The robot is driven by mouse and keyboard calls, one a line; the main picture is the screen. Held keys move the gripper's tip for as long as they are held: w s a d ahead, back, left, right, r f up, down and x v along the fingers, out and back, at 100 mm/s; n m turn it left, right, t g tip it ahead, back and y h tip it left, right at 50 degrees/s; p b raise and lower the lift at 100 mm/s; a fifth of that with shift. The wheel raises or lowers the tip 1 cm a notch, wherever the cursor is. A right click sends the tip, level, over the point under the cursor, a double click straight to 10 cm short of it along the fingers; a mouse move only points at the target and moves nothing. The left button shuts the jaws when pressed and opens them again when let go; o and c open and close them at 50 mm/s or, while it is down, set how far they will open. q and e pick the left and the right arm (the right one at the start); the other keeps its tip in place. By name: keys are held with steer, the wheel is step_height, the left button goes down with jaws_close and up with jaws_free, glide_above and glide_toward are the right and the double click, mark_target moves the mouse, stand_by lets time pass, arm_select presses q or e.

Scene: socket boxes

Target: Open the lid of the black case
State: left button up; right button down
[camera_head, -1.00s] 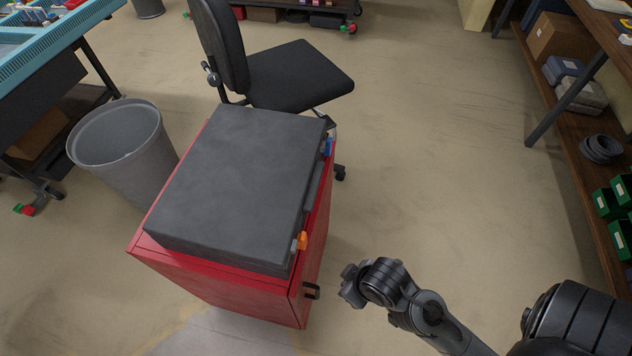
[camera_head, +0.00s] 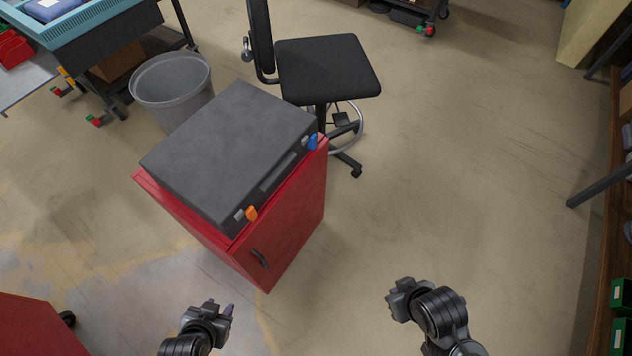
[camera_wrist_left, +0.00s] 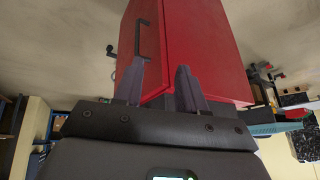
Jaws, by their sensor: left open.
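The black case (camera_head: 226,146) lies closed on top of a red cabinet (camera_head: 285,222). An orange latch (camera_head: 251,213) and a blue latch (camera_head: 312,142) sit on its front side, which faces lower right. My left gripper (camera_head: 226,309) is at the bottom of the head view, below and in front of the cabinet, apart from the case. In the left wrist view its two fingers (camera_wrist_left: 157,85) are spread with nothing between them, and the red cabinet (camera_wrist_left: 192,45) is beyond. My right gripper (camera_head: 392,297) is to the right of the cabinet; its fingers are too unclear to judge.
A black swivel chair (camera_head: 328,68) stands behind the case, and a grey bin (camera_head: 172,88) stands at its back left. Another red cabinet (camera_head: 38,325) is at the lower left. Shelving (camera_head: 610,230) lines the right edge. The floor right of the cabinet is clear.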

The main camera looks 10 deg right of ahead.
arm_select(q)
steer(key=w+d+f, duration=0.1)
steer(key=d, duration=0.1)
steer(key=m+t+y, duration=0.1)
steer(key=m+t, duration=1.1)
steer(key=m, duration=0.1)
glide_toward(281, 174)
steer(key=w+b, duration=0.2)
steer(key=w, duration=0.6)
steer(key=shift+w+f, duration=0.1)
steer(key=shift+w, duration=0.2)
arm_select(e)
steer(key=shift+s+d+f, duration=0.1)
steer(key=shift+d+f, duration=0.05)
steer(key=shift+f, duration=0.8)
arm_select(q)
jaws_close()
arm_select(e)
steer(key=shift+d, duration=0.1)
